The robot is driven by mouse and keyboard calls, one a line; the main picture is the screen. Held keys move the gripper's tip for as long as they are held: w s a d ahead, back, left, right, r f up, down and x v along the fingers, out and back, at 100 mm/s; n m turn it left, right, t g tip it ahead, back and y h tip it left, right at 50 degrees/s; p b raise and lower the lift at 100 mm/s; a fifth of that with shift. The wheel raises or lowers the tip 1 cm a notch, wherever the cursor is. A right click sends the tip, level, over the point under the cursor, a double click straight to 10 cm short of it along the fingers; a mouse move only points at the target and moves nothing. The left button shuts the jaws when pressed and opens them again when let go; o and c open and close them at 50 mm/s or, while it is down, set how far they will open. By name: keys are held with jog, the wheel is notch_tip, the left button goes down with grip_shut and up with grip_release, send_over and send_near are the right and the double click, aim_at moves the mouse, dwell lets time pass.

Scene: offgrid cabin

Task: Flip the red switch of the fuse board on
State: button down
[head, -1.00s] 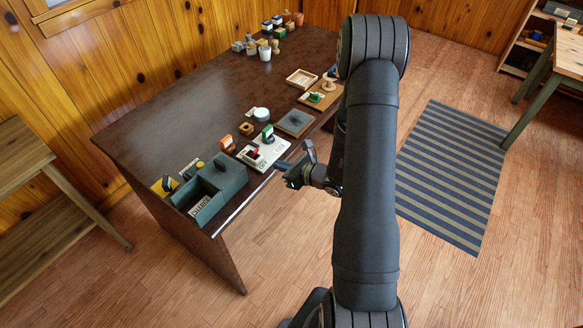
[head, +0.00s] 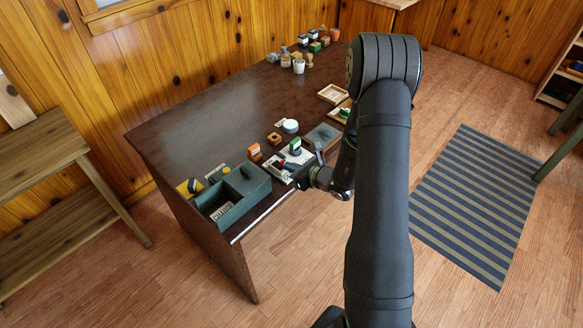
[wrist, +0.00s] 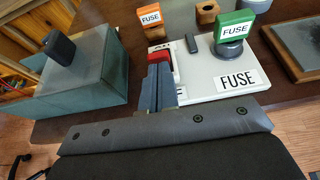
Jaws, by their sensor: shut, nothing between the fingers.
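The fuse board is a white plate (wrist: 205,84) near the front edge of the dark table, with a "FUSE" label and a green fuse (wrist: 234,26) on a round grey base. The red switch (wrist: 160,52) is at its left side in the wrist view, partly hidden behind my fingers. My gripper (wrist: 159,72) is shut and empty, its fingertips right at the near side of the red switch. I cannot tell whether they touch it. In the head view my gripper (head: 299,176) is at the board's front edge.
A grey-green box (wrist: 82,70) with a dark knob stands close left of my fingers. An orange fuse (wrist: 150,17) and a wooden block (wrist: 207,12) stand behind the board. A slate-topped tray (wrist: 297,48) lies to the right. Floor is free in front of the table.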

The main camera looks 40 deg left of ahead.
jog(key=shift+a+r+h, duration=0.2)
jog(key=shift+r+h, duration=0.05)
jog(key=shift+h, duration=0.15)
jog(key=shift+a+r+h, duration=0.4)
jog(key=shift+r+h, duration=0.05)
jog(key=shift+h, duration=0.35)
jog(key=shift+a+r+h, duration=0.25)
jog(key=shift+a+h, duration=0.2)
jog(key=shift+h, duration=0.35)
jog(key=shift+a+r+h, duration=0.2)
jog(key=shift+a+h, duration=0.25)
jog(key=shift+h, duration=0.35)
jog(key=shift+a+r, duration=0.15)
jog(key=shift+a, duration=0.4)
jog(key=shift+r, duration=0.15)
jog(key=shift+r, duration=0.65)
jog(key=shift+d, duration=0.15)
